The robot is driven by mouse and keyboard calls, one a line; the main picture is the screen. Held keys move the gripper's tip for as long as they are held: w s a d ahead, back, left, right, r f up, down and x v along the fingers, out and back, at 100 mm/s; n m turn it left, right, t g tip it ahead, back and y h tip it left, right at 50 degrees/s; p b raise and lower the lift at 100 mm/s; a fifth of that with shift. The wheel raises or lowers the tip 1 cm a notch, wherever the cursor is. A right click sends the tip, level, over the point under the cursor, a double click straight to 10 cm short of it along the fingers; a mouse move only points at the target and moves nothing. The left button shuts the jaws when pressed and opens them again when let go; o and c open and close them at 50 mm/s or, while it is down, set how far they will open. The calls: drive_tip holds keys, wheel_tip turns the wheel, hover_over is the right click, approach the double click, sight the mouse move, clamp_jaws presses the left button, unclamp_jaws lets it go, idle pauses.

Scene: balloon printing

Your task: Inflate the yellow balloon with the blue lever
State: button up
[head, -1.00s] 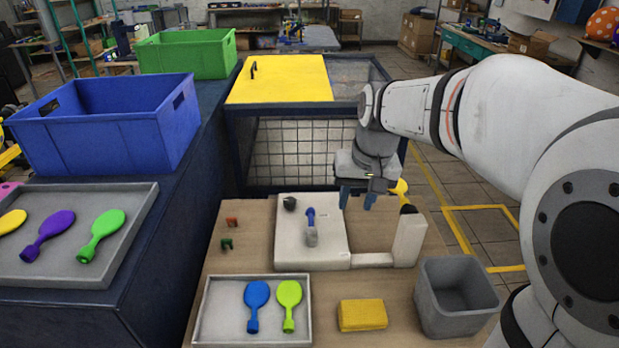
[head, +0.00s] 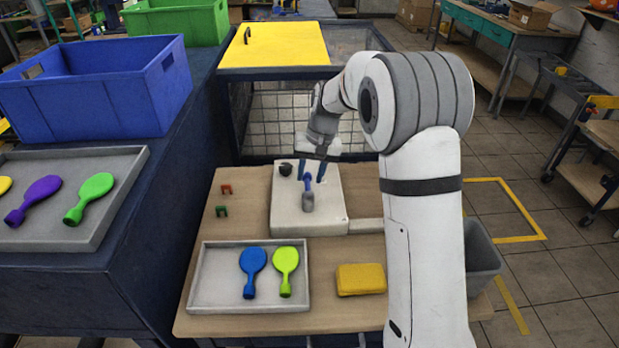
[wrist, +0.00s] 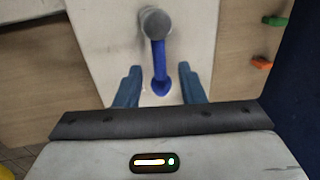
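The blue lever (head: 308,184) stands on the white machine plate (head: 330,218), with a grey cylindrical end at its front. My gripper (head: 311,175) is open above the lever. In the wrist view, the gripper's two blue fingers (wrist: 158,72) lie apart on either side of the lever's blue shaft (wrist: 159,65), with gaps on both sides. The yellow balloon on the machine's nozzle is hidden behind my arm in the head view. A yellow patch (wrist: 5,173) at the lower left corner of the wrist view may be it.
A grey tray (head: 220,290) holds a blue and a green balloon. A yellow block (head: 361,279) lies right of it. A grey bin (head: 482,262) is partly behind my arm. Small red (head: 226,189) and green (head: 221,211) pieces lie left of the machine.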

drive_tip(key=shift+a+f, duration=0.2)
drive_tip(key=shift+f, duration=0.9)
drive_tip(key=shift+c, duration=0.3)
clamp_jaws()
